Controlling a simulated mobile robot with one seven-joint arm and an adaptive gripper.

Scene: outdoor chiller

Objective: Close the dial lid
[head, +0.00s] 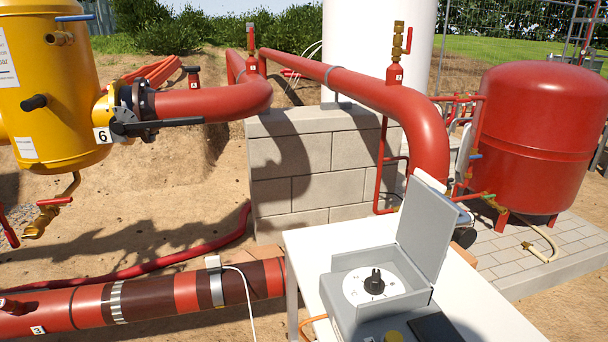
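The dial lid (427,226) is a grey flat panel standing open and nearly upright on the right side of a grey box (341,311). Under it, the open compartment shows a white round dial face with a black knob, the dial (374,283). The box stands on a white table (488,311). My gripper is not in view, and nothing touches the lid.
A thick red pipe (420,115) bends down behind the lid. A block wall (318,168) stands behind the table. A red tank (538,130) is at the right, and a yellow vessel (62,100) is at the left. A banded red pipe (150,300) runs low at the left.

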